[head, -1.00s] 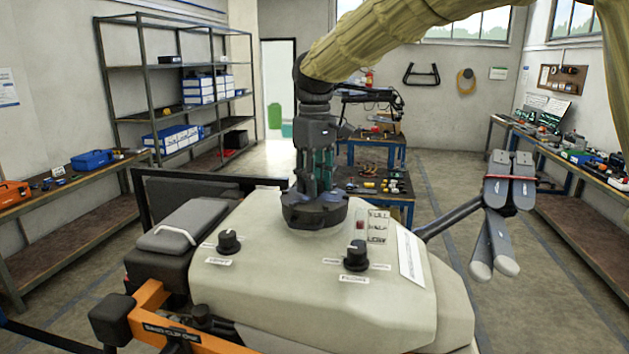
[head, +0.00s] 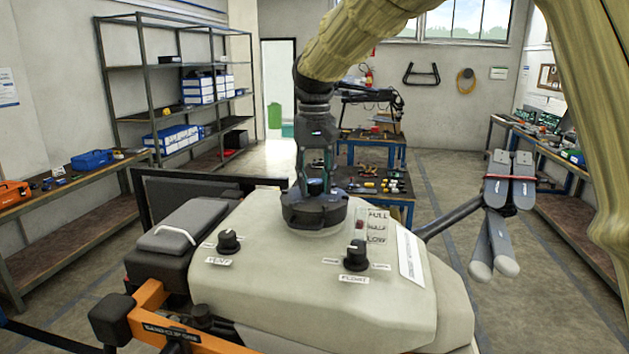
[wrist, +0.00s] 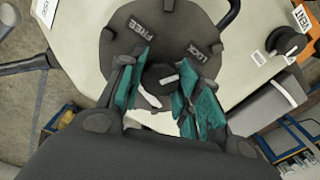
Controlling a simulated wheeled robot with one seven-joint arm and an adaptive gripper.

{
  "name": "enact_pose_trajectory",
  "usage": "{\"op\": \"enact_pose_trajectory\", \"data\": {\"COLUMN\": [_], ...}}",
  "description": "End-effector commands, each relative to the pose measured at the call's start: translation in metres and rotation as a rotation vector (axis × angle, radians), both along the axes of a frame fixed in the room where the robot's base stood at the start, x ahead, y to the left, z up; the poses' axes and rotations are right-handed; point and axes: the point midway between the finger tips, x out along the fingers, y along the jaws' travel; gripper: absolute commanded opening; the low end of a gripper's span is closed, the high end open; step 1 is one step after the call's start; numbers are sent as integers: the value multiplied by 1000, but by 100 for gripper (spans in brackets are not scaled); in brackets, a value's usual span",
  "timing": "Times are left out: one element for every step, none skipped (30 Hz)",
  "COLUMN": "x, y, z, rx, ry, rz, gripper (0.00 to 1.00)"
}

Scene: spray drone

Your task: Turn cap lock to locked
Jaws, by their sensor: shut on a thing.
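The round dark tank cap (head: 315,212) sits on top of the drone's cream-coloured tank. In the wrist view the cap (wrist: 118,48) carries the labels FREE, at upper left, and LOCK, to the right. A small dark round lock knob (wrist: 158,74) stands at its middle, with a short white mark on its top. My gripper (head: 318,188) comes straight down over the cap. In the wrist view the teal-padded fingers of my gripper (wrist: 160,84) are shut on the knob, one on each side. The fingers partly hide the knob and the rim of the cap.
Two black dials, a left one (head: 229,241) and a right one (head: 356,255), stand on the tank in front of the cap. A FULL/HALF/LOW level window (head: 374,227) is just right of it. A folded grey propeller arm (head: 497,215) sticks out at right.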

Motion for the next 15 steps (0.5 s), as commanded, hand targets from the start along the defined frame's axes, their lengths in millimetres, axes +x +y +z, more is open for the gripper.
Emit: {"op": "enact_pose_trajectory", "data": {"x": [1,1,1,1,1,1,1,1,0,0,0,0,0,0,0], "y": [0,0,0,0,0,0,0,0,0,0,0,0,0,0,0], "z": [3,3,3,3,3,3,3,3,3,3,3,3,3,3,3], "rx": [1,1,1,2,2,2,2,2,2,2,1,2,1,1,0], "ry": [-4,-4,-4,-4,-4,-4,-4,-4,-4,-4,-4,-4,-4,-4,-3], "rz": [-6,-8,-10,-11,-11,-11,-11,-11,-11,-11,-11,-11,-11,-11,-11], "gripper": [10,10,10,10,10,10,10,10,10,10,10,10,10,37,44]}}
